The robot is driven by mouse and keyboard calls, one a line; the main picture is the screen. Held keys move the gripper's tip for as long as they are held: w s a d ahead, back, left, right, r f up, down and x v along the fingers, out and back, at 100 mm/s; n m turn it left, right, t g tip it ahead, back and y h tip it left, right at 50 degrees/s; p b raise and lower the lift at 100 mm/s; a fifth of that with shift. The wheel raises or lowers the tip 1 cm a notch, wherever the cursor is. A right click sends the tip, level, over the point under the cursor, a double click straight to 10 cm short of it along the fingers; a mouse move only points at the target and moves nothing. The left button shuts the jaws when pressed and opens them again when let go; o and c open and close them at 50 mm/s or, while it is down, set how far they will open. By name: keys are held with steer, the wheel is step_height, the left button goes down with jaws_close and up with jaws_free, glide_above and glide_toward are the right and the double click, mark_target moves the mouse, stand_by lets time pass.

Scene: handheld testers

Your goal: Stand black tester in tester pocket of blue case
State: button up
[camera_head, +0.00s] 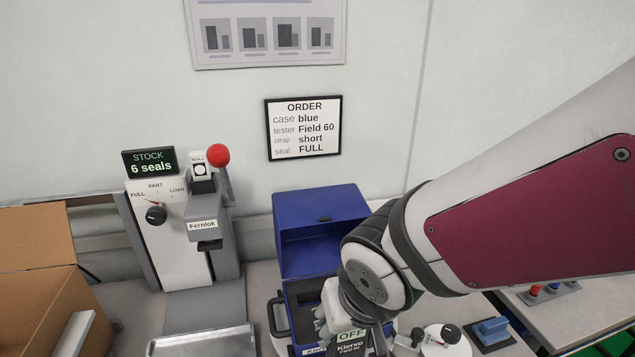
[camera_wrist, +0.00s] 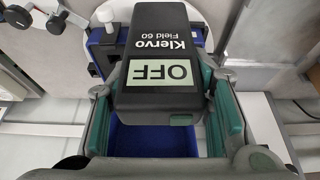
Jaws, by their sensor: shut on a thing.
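The black tester, marked Klervo Field 60 with its screen reading OFF, is at the bottom of the head view (camera_head: 352,348) and fills the middle of the wrist view (camera_wrist: 160,42). My gripper (camera_wrist: 165,88) is shut on it, with teal pads at its two sides. The blue case has its lid (camera_head: 318,212) raised, and its body (camera_head: 291,322) stands below with a dark insert inside. The tester is over or in front of the case's right front; I cannot tell its height. My arm and the tester hide much of the case, and I cannot make out the tester pocket.
A Fernlok seal machine (camera_head: 202,225) with a red knob stands left of the case. A cardboard box (camera_head: 35,275) and a metal tray (camera_head: 215,343) are at the left.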

steer(key=shift+w+a, duration=0.1)
steer(key=shift+a, duration=0.15)
steer(key=w+a+f+p, duration=0.1)
steer(key=w+a+p, duration=0.1)
steer(key=w, duration=0.5)
steer(key=w+a+p, duration=0.2)
steer(key=w+a, duration=0.1)
steer(key=w, duration=0.4)
steer(key=shift+w+a+f, duration=0.25)
steer(key=shift+w+f, duration=0.1)
step_height(320, 180, down, 3)
steer(key=shift+s+f+b, duration=0.1)
steer(key=shift+b, duration=0.35)
jaws_close()
steer(key=shift+s+d+f, duration=0.15)
steer(key=shift+f, duration=0.1)
steer(key=o, duration=1.1)
jaws_free()
steer(key=shift+o, duration=0.7)
steer(key=shift+f, duration=0.1)
steer(key=shift+w, duration=0.2)
